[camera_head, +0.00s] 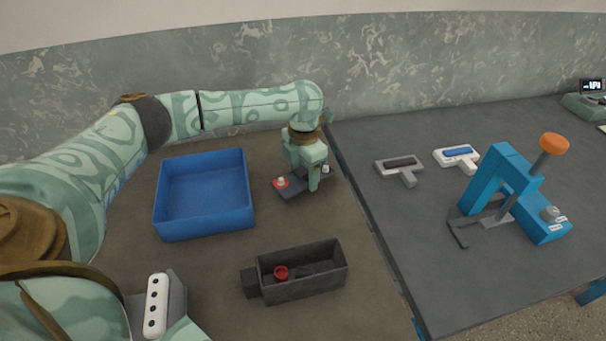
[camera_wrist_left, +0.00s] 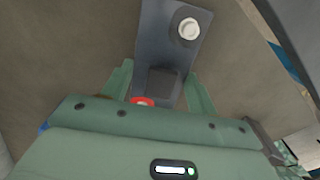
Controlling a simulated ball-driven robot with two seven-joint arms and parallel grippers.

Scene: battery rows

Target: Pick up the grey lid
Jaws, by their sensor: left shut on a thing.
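The grey lid (camera_head: 291,194) is a flat dark plate with a red-ringed terminal at one end, a white one at the other and a raised block between them. It lies at or just above the brown mat, right of the blue tray; I cannot tell if it touches. My left gripper (camera_head: 314,184) points down over the lid and is shut on its block. In the left wrist view the lid (camera_wrist_left: 170,55) runs between the fingers, with the white terminal clear and the red ring partly hidden by the gripper. My right gripper is not in view.
An empty blue tray (camera_head: 202,228) stands left of the lid. An open dark grey box (camera_head: 310,288) with a red part inside stands in front. On the right table (camera_head: 430,240) are two T-shaped pieces and a blue press (camera_head: 481,178) with an orange knob.

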